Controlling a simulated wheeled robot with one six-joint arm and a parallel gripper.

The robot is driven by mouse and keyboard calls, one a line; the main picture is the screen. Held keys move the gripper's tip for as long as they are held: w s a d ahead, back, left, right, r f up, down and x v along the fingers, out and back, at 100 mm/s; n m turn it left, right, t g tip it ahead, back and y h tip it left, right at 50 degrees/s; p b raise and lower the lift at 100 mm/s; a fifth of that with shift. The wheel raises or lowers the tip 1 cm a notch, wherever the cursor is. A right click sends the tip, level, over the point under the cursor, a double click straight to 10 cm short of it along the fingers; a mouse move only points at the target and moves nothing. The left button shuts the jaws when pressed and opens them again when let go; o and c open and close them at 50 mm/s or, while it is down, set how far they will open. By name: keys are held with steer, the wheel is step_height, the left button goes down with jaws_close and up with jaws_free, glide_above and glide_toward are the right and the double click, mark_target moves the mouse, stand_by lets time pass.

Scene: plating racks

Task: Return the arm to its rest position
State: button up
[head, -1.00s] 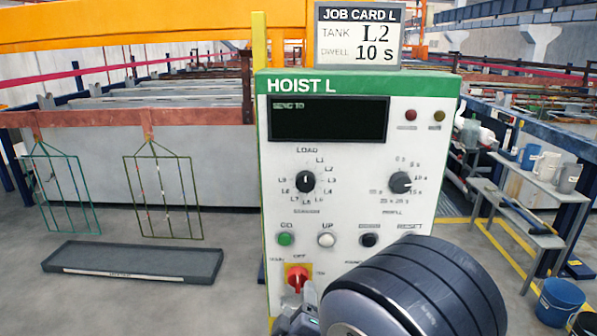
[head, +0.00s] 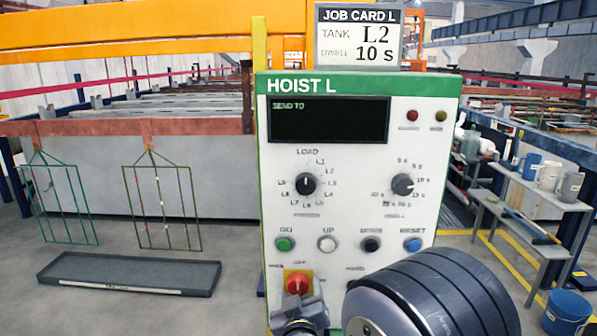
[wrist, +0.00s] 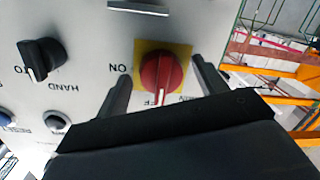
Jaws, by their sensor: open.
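My gripper (head: 300,322) is low in front of the HOIST L panel (head: 420,220), by the red rotary switch (head: 298,283) on its yellow plate. In the wrist view the gripper (wrist: 160,90) is open, and the red switch (wrist: 162,78) shows between its two dark fingers. Nothing is held. I cannot tell how far the fingertips are from the panel face. The switch's white mark points toward the partly hidden OFF label. My arm's dark round link covers the panel's lower right in the head view. The panel display (head: 330,120) reads SEND TO.
A job card (head: 358,37) above the panel reads tank L2, dwell 10 s. A black selector knob (wrist: 40,58) is beside the switch in the wrist view. A dark tray (head: 130,275) lies on the floor at left. A bench (head: 540,195) with mugs and a blue bucket (head: 565,310) are at right.

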steer(key=m, duration=0.2)
steer(key=m+b, duration=0.1)
steer(key=m, duration=0.2)
steer(key=shift+f+m+t+y+b, duration=0.1)
steer(key=shift+m+t+y+b, duration=0.2)
steer(key=shift+y, duration=0.1)
steer(key=shift+s+m, duration=0.7)
steer(key=shift+m, duration=0.65)
steer(key=shift+s+m, duration=0.65)
steer(key=shift+m, duration=0.7)
